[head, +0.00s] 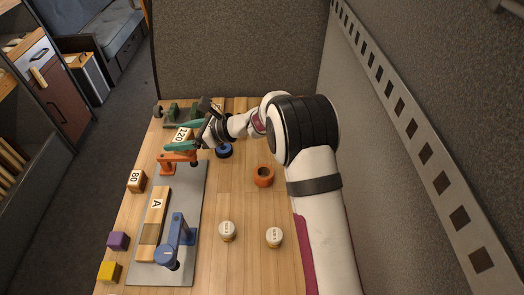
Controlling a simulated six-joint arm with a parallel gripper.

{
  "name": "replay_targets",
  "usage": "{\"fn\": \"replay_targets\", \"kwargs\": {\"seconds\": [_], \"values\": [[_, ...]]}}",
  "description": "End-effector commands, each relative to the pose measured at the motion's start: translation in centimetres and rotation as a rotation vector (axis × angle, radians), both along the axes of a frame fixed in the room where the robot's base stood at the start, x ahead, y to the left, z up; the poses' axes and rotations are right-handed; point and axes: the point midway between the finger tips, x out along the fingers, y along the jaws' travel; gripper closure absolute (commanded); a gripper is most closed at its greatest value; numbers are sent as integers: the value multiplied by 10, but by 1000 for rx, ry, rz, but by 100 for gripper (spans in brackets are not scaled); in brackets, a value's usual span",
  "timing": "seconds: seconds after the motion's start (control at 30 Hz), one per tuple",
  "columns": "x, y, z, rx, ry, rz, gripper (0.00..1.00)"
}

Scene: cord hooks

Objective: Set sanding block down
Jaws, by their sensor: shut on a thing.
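A wooden sanding block marked 120 (182,134) is between the green fingers of my gripper (173,136), at the far left of the bench. The gripper is shut on it. The fingers and the view angle hide its underside, so I cannot tell whether it touches anything below. A second wooden block marked 80 (136,181) sits on the bench's left side, apart from the gripper.
An orange clamp (178,160) stands just nearer than the held block; a green tool (180,115) lies behind. A grey mat (185,275) bears a board marked A (157,208) and a blue clamp (176,240). Orange ring (263,176) and white-topped jars (227,231) stand right.

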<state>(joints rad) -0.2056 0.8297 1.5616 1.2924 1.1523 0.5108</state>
Motion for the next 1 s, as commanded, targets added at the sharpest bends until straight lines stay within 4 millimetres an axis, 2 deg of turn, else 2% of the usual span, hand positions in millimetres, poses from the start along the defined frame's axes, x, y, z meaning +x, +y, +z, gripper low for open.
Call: {"fn": "replay_targets", "kwargs": {"seconds": [0.1, 0.3, 0.5, 0.7, 0.9, 1.0], "values": [[34, -42, 0, 0, -3, -123, 84], [84, -124, 0, 3, -1, -339, 84], [108, -179, 1, 4, 0, -472, 84], [120, -213, -4, 6, 6, -551, 84], [119, -211, -41, 6, 6, -547, 84], [119, -211, -53, 5, 5, -546, 84]]}}
